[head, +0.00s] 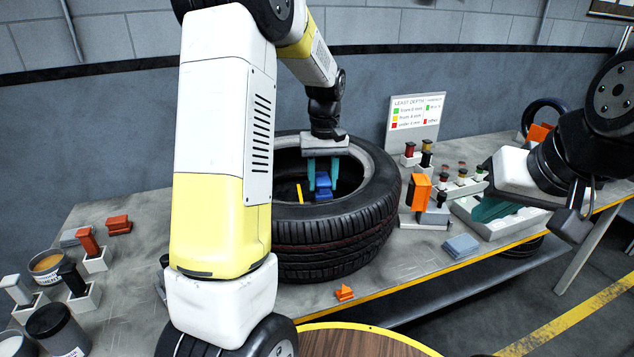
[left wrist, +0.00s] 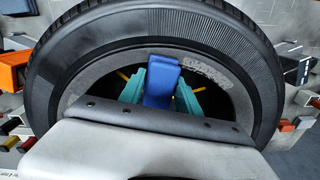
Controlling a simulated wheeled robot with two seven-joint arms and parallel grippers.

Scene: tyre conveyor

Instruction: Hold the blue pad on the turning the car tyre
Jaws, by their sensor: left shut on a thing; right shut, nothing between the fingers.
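The car tyre (head: 335,240) lies flat on the grey workbench, its open centre facing up; it also fills much of the left wrist view (left wrist: 90,45). My left gripper (head: 322,178) reaches down over the tyre's opening, its teal fingers shut on the blue pad (head: 323,188). In the left wrist view the blue pad (left wrist: 161,85) stands between the two teal fingers, inside the ring of the tyre's sidewall. Whether the pad touches the tyre is unclear. My right gripper (head: 492,207) is shut and empty, over a light tray at the right.
A sign board (head: 415,118) stands behind the tyre. An orange tool (head: 418,192) on a stand and a grey-blue block (head: 461,245) lie right of the tyre. Small stands, a tin (head: 47,266) and a dark jar (head: 57,328) crowd the left. A small orange piece (head: 344,293) lies in front.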

